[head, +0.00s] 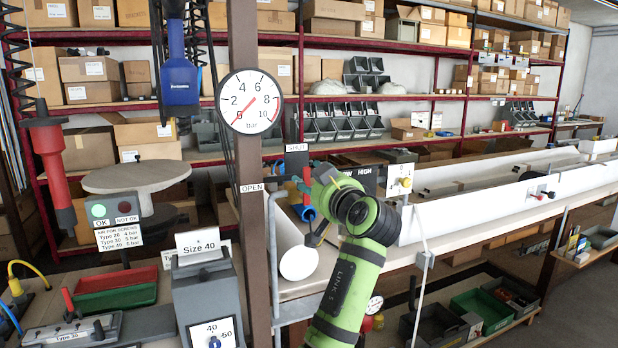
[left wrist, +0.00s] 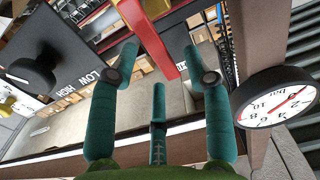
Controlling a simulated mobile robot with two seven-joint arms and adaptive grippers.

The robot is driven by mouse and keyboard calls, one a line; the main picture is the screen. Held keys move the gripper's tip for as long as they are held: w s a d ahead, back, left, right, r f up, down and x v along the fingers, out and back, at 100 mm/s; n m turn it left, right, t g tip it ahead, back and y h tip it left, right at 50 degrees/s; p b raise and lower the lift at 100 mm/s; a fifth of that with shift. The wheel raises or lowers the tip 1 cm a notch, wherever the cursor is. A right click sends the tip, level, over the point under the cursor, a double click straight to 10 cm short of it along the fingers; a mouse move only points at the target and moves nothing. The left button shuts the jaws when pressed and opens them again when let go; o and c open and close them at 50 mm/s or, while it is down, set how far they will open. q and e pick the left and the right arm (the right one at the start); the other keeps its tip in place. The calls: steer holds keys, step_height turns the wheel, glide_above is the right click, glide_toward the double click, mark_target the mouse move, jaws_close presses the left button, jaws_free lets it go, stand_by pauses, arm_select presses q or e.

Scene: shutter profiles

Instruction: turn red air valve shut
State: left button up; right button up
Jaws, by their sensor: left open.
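The red valve handle (left wrist: 150,42) reaches from the top edge of the left wrist view in between my left gripper's two front fingers. In the head view only a small red part (head: 307,173) shows beside the fingers, below the SHUT label (head: 297,148). The OPEN label (head: 251,187) is on the post, lower and to the left. My left gripper (left wrist: 158,62) is open, its teal fingers spread on both sides of the handle; I cannot tell if they touch it. In the head view the gripper (head: 304,188) is partly hidden by its wrist. My right gripper is not in view.
A round pressure gauge (head: 250,101) is on the brown post (head: 250,220); its needle points lower left, below the 2. The gauge (left wrist: 276,98) is close right of the fingers in the wrist view. A white cylinder (head: 298,258) lies under the gripper. A blue tool (head: 179,75) hangs at left.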

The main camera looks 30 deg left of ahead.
arm_select(q)
steer(key=v, duration=0.9)
steer(key=shift+s+d, duration=0.15)
steer(key=shift+s, duration=0.05)
